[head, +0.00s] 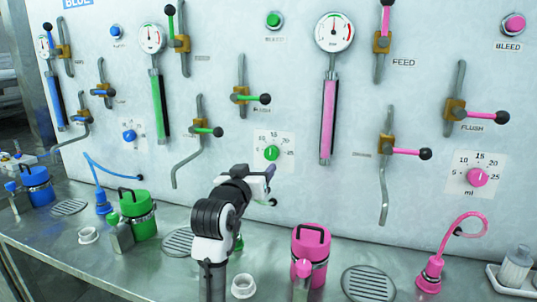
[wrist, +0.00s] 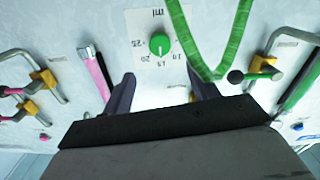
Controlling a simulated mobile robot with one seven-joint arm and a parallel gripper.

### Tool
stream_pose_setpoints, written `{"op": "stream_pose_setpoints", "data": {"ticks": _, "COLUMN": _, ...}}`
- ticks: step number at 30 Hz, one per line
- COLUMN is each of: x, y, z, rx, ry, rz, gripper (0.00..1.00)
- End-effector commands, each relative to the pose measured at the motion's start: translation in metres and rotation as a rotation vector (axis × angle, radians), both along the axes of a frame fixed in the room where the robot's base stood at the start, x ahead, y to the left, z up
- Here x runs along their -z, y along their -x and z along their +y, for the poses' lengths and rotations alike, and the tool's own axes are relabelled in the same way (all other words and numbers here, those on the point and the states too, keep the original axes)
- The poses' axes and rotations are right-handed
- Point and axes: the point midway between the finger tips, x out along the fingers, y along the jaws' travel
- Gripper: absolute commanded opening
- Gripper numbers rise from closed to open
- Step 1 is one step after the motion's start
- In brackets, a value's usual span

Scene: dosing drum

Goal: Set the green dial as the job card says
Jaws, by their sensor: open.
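The green dial (head: 271,153) is a round knob on a white scale plate (head: 287,137) on the wall panel. In the wrist view the dial (wrist: 159,46) appears upside down, just beyond my fingertips. Its pale pointer mark faces roughly the top of the scale, near 15; the exact setting is hard to read. My gripper (head: 269,180) is in front of the panel, just below the dial. In the wrist view its two dark fingers (wrist: 161,84) are spread apart and empty, with the dial apart from them. I cannot make out a job card.
A green hose (wrist: 224,60) hangs beside the dial in the wrist view. A green-handled flush valve (head: 242,97) is above the dial. A pink dial (head: 477,177) is to the right. Green (head: 138,214) and pink canisters (head: 310,252) stand on the metal counter (head: 120,262).

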Motion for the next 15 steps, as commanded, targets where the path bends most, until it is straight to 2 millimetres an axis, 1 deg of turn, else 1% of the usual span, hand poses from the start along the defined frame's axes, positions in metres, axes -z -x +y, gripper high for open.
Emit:
{"op": "stream_pose_setpoints", "data": {"ticks": 1, "x": -0.003, "y": -0.011, "z": -0.004, "rx": 0.001, "ry": 0.0, "rz": 0.003, "gripper": 0.59}}
{"op": "stream_pose_setpoints", "data": {"ticks": 3, "x": -0.003, "y": -0.026, "z": -0.008, "rx": 0.001, "ry": 0.0, "rz": 0.003, "gripper": 0.59}}
{"op": "stream_pose_setpoints", "data": {"ticks": 9, "x": -0.003, "y": -0.065, "z": -0.021, "rx": -0.001, "ry": 0.002, "rz": 0.002, "gripper": 0.59}}
{"op": "stream_pose_setpoints", "data": {"ticks": 12, "x": -0.003, "y": -0.081, "z": -0.026, "rx": 0.0, "ry": 0.0, "rz": 0.0, "gripper": 0.59}}
{"op": "stream_pose_setpoints", "data": {"ticks": 15, "x": -0.002, "y": -0.092, "z": -0.029, "rx": -0.001, "ry": 0.0, "rz": -0.001, "gripper": 0.59}}
